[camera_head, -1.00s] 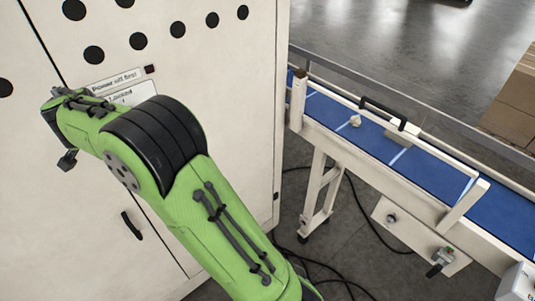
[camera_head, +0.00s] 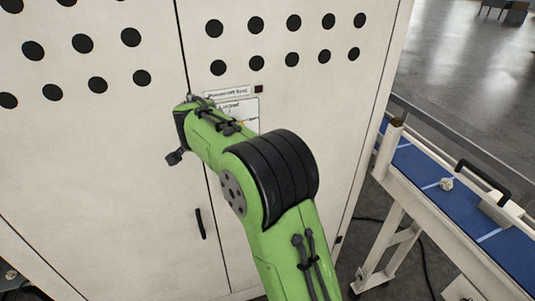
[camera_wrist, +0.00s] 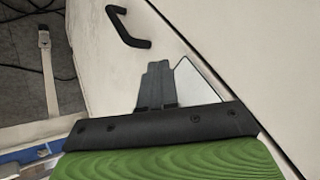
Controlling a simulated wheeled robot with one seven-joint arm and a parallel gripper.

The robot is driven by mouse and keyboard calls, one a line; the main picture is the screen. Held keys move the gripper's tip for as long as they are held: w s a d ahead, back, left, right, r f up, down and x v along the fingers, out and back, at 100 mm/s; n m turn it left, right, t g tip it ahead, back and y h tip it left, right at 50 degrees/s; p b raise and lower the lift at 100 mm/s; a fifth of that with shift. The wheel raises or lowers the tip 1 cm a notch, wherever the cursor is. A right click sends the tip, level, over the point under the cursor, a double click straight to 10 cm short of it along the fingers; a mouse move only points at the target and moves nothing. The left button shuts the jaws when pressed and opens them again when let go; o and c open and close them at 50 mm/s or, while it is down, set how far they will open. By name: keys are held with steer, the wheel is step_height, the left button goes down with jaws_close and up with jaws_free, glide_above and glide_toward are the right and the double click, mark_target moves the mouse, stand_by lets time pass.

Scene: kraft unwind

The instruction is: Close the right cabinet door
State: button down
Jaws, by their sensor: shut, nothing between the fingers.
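The cream cabinet fills much of the head view. Its right door (camera_head: 300,130) has round black holes and stickers, and looks flat and in line, or nearly so, with the left door (camera_head: 90,160); I cannot tell if a small gap remains. A black handle (camera_head: 200,223) shows low by the dark seam. A handle (camera_wrist: 128,27) also shows in the wrist view, beyond my gripper. My gripper (camera_wrist: 156,72) is shut and empty, close to the cream surface; contact is unclear.
A conveyor (camera_head: 465,205) with a blue belt and cream frame stands right of the cabinet. Cables lie on the grey floor near its legs. Open floor (camera_head: 450,60) lies behind the conveyor.

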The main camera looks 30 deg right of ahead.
steer(key=s+a+r, duration=0.5)
steer(key=s+r, duration=0.1)
steer(key=r, duration=0.2)
steer(key=s+d+f+n+y+b, duration=0.15)
steer(key=s+n, duration=0.65)
steer(key=s, duration=1.1)
steer(key=s+a+f+n+g+y+b, duration=0.1)
steer(key=s+f+n, duration=0.4)
steer(key=s+f, duration=0.4)
steer(key=s, duration=0.3)
steer(key=shift+s, duration=0.2)
steer(key=c, duration=1.8)
jaws_free()
